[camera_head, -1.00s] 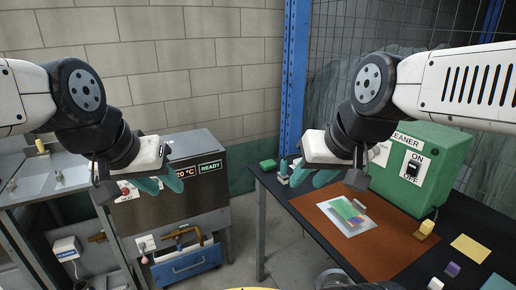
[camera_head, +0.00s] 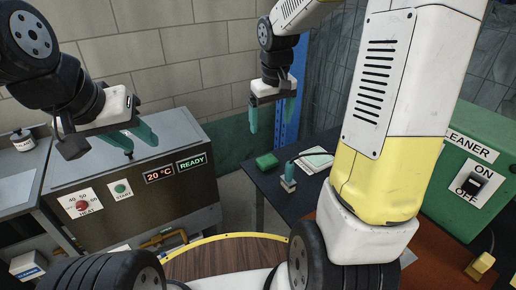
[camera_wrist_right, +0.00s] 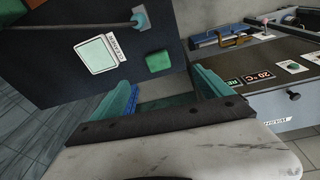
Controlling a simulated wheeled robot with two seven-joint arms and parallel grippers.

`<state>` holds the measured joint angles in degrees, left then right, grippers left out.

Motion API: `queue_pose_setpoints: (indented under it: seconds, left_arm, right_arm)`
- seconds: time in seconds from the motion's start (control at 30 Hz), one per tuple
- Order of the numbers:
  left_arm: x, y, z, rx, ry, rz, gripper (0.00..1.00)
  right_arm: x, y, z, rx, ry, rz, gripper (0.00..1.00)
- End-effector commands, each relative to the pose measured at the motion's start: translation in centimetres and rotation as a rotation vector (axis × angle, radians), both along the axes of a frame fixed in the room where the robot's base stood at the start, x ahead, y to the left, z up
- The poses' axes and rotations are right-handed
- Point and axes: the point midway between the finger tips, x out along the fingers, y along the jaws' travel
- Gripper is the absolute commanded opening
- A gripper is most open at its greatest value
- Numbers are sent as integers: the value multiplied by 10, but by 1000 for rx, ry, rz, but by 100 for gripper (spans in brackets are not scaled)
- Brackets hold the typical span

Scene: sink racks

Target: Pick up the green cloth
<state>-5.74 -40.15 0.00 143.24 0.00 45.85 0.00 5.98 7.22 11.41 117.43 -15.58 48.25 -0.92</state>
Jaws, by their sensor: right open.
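A small folded green cloth (camera_head: 267,161) lies near the back left corner of the dark table. It also shows in the right wrist view (camera_wrist_right: 158,61), beyond the fingertips. My right gripper (camera_head: 271,120) is open and empty, its fingers pointing down, above and apart from the cloth. In the right wrist view its two teal fingers (camera_wrist_right: 165,88) are spread wide. My left gripper (camera_head: 134,143) is in front of the grey heater unit, with its teal fingers apart and nothing between them.
The green cleaner box (camera_head: 470,180) is at the right. A blue post (camera_head: 303,110) rises behind the table. The heater unit (camera_head: 150,195) is at left.

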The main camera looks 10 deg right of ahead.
Motion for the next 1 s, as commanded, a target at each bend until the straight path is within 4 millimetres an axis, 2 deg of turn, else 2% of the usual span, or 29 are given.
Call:
queue_pose_setpoints:
  seconds: [0.03, 0.1, 0.2, 0.3, 0.5, 1.0]
  left_arm:
    - [0, 0, 0, 0, 0, 0, 36]
    - [0, 0, 0, 0, 0, 0, 36]
    - [0, 0, 0, 0, 0, 0, 36]
    - [0, 0, 0, 0, 0, 0, 36]
    - [0, 0, 0, 0, 1, 0, 36]
    - [0, 0, 0, 0, 1, 0, 36]
  right_arm:
    - [15, 0, -22, -3, 40, 16, 89]
    - [31, -1, -46, -7, 78, 37, 89]
    - [47, -1, -74, -6, 119, 60, 89]
    - [57, -1, -94, -4, 143, 76, 89]
    - [63, -1, -116, -2, 160, 85, 89]
    - [59, -5, -179, -2, 160, 86, 89]
